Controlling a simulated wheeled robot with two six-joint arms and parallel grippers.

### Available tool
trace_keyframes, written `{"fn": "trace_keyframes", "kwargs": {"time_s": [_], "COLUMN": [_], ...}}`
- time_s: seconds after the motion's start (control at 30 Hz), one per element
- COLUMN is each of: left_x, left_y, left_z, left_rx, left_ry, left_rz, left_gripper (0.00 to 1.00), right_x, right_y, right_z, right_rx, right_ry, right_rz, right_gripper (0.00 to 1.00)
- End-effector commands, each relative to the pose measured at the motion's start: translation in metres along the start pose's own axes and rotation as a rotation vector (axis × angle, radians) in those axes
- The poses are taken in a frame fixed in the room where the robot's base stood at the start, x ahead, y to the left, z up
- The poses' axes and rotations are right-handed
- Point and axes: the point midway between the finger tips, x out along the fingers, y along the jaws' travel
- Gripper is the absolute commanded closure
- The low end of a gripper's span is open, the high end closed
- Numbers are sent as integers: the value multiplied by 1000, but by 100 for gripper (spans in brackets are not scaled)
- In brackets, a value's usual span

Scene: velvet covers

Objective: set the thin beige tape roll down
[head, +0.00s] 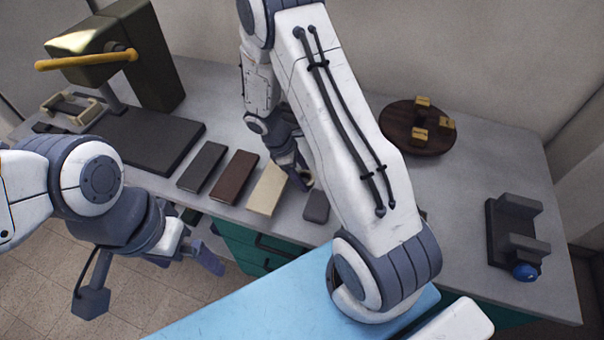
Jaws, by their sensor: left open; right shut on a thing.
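My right gripper (301,178) points down over the middle of the grey table (480,180), just right of the beige slab. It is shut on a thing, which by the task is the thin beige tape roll. The roll itself cannot be made out, as the gripper and my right arm hide that spot. I cannot tell whether it touches the table. My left gripper (212,255) is open, low at the left, in front of the table's front edge, with nothing seen in it.
A dark grey slab (202,166), brown slab (234,177), beige slab (267,189) and small grey block (317,206) lie in a row. A press (150,60) stands left. A round wooden board (395,133) and dark holder (513,225) are right. Table between them is clear.

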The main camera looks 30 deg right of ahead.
Motion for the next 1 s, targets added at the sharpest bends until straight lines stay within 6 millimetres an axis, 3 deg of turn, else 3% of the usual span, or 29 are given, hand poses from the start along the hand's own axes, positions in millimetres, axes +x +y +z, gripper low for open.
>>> {"fn": "trace_keyframes", "kwargs": {"time_s": [0.2, 0.23, 0.3, 0.67, 1.0], "left_x": [4, 3, 2, 0, 3], "left_y": [0, 0, 0, 0, 0], "left_z": [0, 0, 0, 0, 0], "left_rx": [0, 0, 0, 0, 0], "left_ry": [0, 0, 0, 0, 0], "left_rz": [0, 0, 0, 0, 0], "left_gripper": [0, 0, 0, 0, 0], "right_x": [4, 4, 3, -6, -75], "right_y": [0, 0, 0, 0, 1], "right_z": [-2, -2, -1, 0, 0], "right_rx": [0, 0, 0, 1, 1], "right_ry": [-1, -1, 0, 0, 3], "right_rz": [0, 0, 0, 2, 5], "right_gripper": [89, 23, 0, 0, 0]}}
